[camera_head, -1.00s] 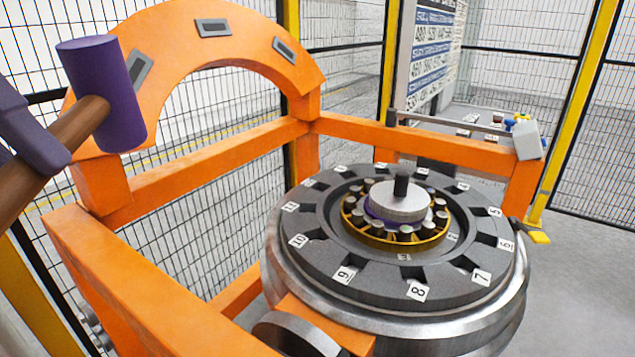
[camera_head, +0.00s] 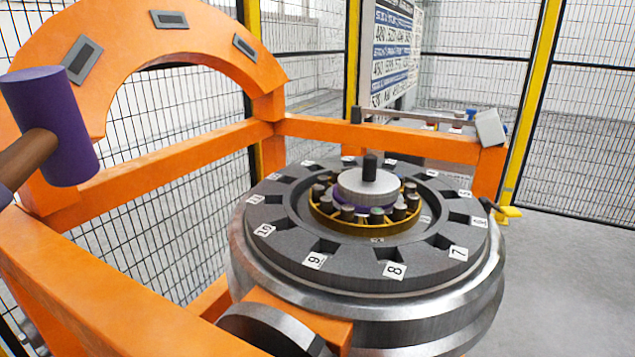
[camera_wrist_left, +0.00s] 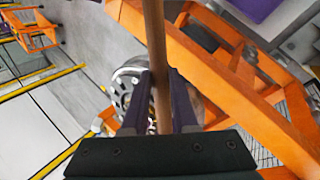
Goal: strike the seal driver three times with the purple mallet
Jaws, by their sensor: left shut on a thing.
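The purple mallet has a purple cylindrical head (camera_head: 50,125) and a brown handle (camera_head: 25,158). It is at the left of the head view, in front of the orange arch and apart from the seal driver. My left gripper (camera_wrist_left: 162,115) is shut on the handle in the left wrist view; only a sliver of it shows at the head view's left edge. The seal driver is a pale metal disc (camera_head: 352,190) with a dark upright post (camera_head: 369,166). It sits at the centre of the bearing, above a purple ring (camera_head: 347,204). My right gripper is not in view.
The bearing's brass cage (camera_head: 375,228) with rollers sits inside a dark numbered ring (camera_head: 340,272) on a large metal wheel (camera_head: 400,325). An orange frame (camera_head: 100,285) and arch (camera_head: 110,25) stand left and behind. A grey box (camera_head: 490,128) is on the right post.

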